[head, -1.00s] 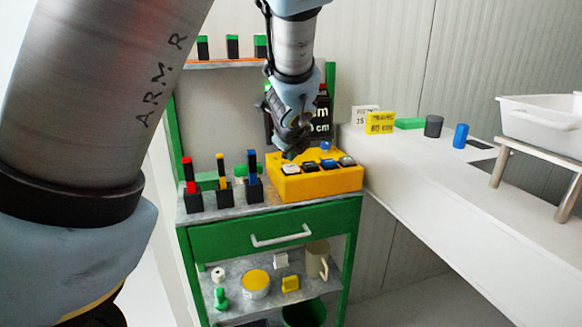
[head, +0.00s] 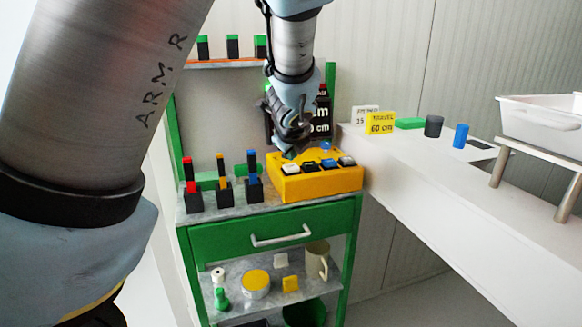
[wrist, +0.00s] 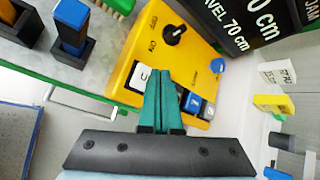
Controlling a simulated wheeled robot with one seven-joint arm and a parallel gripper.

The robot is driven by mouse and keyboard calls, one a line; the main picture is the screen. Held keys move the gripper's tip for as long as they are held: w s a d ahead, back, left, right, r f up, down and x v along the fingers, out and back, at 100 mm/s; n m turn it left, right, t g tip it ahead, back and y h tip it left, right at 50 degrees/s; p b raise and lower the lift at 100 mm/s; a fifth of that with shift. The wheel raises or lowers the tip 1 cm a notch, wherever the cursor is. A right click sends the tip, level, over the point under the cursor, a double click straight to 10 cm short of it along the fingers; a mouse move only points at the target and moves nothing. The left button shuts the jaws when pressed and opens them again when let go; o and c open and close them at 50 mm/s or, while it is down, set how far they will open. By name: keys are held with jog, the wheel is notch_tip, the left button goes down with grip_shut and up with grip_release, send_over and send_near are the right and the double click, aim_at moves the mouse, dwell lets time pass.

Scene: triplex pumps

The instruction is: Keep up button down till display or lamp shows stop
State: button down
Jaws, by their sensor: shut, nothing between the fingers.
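The yellow control box (head: 345,181) stands on the green cart's top, with a row of buttons along its front. A white button (wrist: 141,77) with a partly hidden label shows in the wrist view, and a blue button (wrist: 194,102) lies on the other side of my fingers. My gripper (head: 289,156) is shut and empty, its teal fingertips (wrist: 158,72) right beside the white button from above. I cannot tell whether they touch or press it. The dark display (wrist: 252,28) behind the box shows white text reading "70 cm" and a partly hidden "0 cm".
A black knob (wrist: 174,34) and a blue knob (wrist: 218,65) stand on the box. Red, yellow and blue switch-like pieces (head: 222,185) stand left of it. A white tub (head: 540,120) is farther right.

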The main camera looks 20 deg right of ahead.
jog(key=shift+f, duration=0.4)
